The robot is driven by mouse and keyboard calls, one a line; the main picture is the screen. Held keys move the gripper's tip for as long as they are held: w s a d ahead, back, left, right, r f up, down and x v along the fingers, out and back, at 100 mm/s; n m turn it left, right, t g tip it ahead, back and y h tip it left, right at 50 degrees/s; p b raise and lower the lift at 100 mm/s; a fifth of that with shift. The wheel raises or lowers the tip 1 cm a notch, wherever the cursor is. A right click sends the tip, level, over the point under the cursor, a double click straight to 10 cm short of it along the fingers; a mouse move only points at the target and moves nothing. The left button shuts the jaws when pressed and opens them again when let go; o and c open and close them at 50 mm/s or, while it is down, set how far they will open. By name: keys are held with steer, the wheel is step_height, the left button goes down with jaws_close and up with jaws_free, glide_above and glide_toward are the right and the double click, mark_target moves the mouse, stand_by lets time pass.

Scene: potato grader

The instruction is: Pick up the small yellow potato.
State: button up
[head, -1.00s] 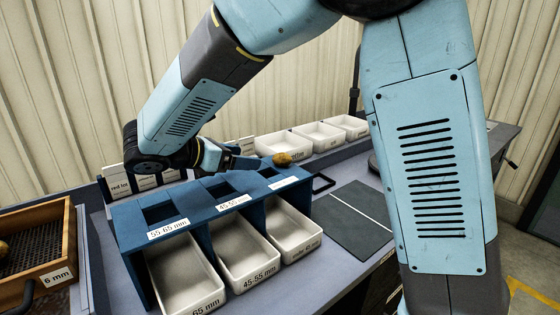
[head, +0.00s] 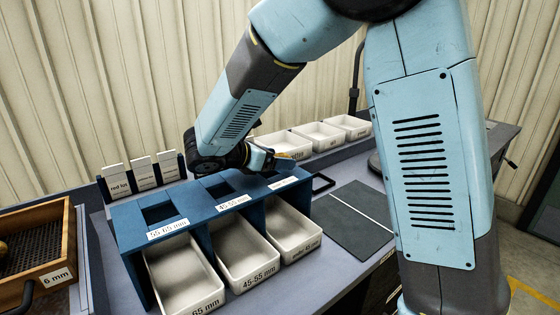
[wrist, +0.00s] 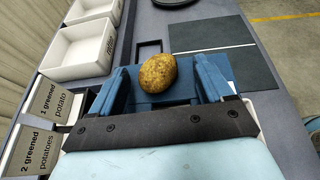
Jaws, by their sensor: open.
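A yellow-brown speckled potato (wrist: 158,73) shows in the wrist view. It sits at the blue sizing frame (wrist: 153,98), near its right-hand end. My gripper (wrist: 162,68) is open, with one blue finger on each side of the potato. A small gap shows beside the right finger; whether the left finger touches it I cannot tell. In the head view my gripper (head: 288,163) is low over the right end of the blue frame (head: 198,228), and it mostly hides the potato.
White trays (head: 240,262) stand under the frame's labelled openings. More white trays (head: 320,136) line the back. Label cards (head: 142,172) stand behind the frame. A wooden sieve box (head: 62,262) is at left. A dark mat (head: 348,220) lies clear at right.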

steer(key=shift+w+d+f, duration=0.15)
steer(key=shift+w+d, duration=0.05)
steer(key=shift+d, duration=0.1)
steer(key=shift+c, duration=0.5)
steer(key=c, duration=1.1)
